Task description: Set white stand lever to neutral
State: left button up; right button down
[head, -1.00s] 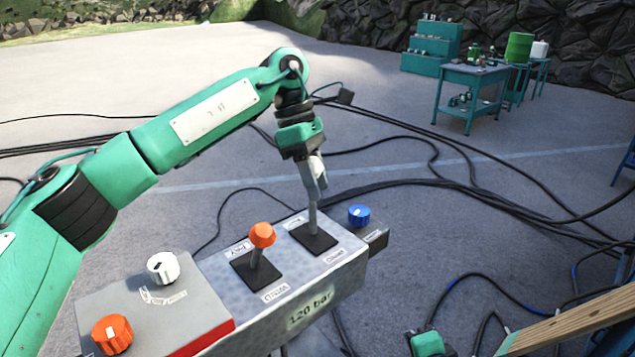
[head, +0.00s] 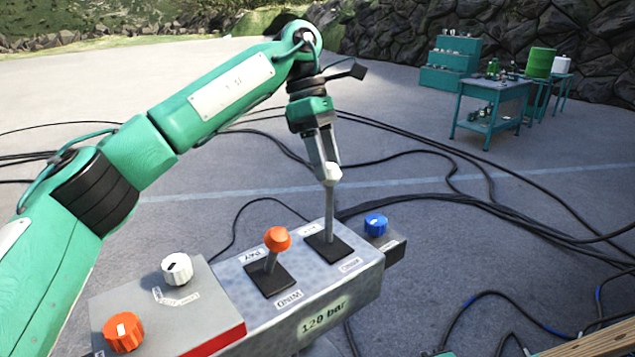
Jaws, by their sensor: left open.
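The control stand (head: 262,310) is a grey box with a "120 bar" label on its front. The white-knobbed lever (head: 330,212) rises from the black plate at the box's right part and stands close to upright. My left gripper (head: 327,163) is open, pointing down just above and behind the white knob, its fingers overlapping the knob's top in the picture. I cannot tell whether they touch it. The orange-knobbed lever (head: 277,240) stands beside it to the left, leaning a little. My right gripper is not in view.
A white dial (head: 177,268) and an orange dial (head: 123,331) sit on the left panel, a blue dial (head: 376,224) on the right. Cables (head: 440,207) cross the ground. A teal workbench (head: 492,103) stands far back.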

pick_arm(q)
jog(key=v, duration=0.7)
jog(key=shift+f, duration=0.1)
